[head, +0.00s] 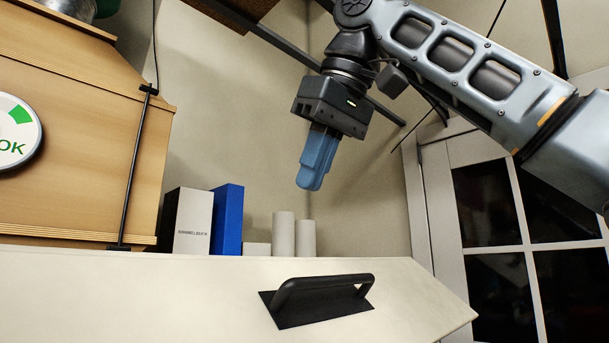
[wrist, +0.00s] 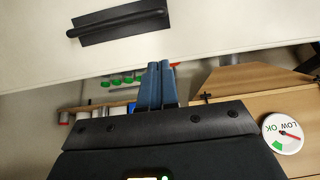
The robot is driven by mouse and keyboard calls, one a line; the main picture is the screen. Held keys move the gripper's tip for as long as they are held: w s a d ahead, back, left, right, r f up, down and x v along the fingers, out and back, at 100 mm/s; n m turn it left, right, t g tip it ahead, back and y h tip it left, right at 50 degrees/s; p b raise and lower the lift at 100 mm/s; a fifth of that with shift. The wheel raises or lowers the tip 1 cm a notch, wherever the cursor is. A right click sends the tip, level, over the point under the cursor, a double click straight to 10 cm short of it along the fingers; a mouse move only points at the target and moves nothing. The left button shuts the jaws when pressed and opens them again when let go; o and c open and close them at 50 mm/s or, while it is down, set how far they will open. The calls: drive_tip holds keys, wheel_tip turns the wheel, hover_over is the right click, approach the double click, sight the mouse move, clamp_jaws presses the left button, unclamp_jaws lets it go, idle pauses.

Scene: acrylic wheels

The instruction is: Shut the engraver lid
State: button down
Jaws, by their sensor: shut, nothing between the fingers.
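The engraver lid appears to be the broad off-white panel (head: 180,295) across the bottom of the head view, with a pointed right end. A black bar handle (head: 325,290) on a dark plate is fixed to it. The lid (wrist: 230,25) and handle (wrist: 120,20) also show along the top of the wrist view. How far the lid is open and its hinge cannot be told. My gripper (head: 311,184) has its blue fingers together, empty, pointing down above the handle in the picture and apart from it. The fingertips (wrist: 160,66) point toward the lid in the wrist view.
A wooden cabinet (head: 80,120) with a round gauge (head: 12,130) and a thin black rod (head: 135,170) stands at left. Behind the lid edge are a white box (head: 191,222), a blue box (head: 227,220) and pale cylinders (head: 284,234). A paned door (head: 500,220) is at right.

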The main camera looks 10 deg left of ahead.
drive_tip(key=p, duration=0.1)
hover_over(301, 281)
drive_tip(key=f, duration=0.6)
drive_tip(key=shift+w+a, duration=0.3)
drive_tip(key=shift+a, duration=0.1)
drive_tip(key=f, duration=0.3)
drive_tip(key=shift+s+d+f, duration=0.1)
drive_tip(key=shift+s+d, duration=0.1)
drive_tip(key=shift+d, duration=0.15)
drive_tip(key=shift+s+f+p, duration=0.1)
drive_tip(key=shift+f+p, duration=0.2)
drive_tip(key=shift+f, duration=0.2)
drive_tip(key=shift+f, duration=0.1)
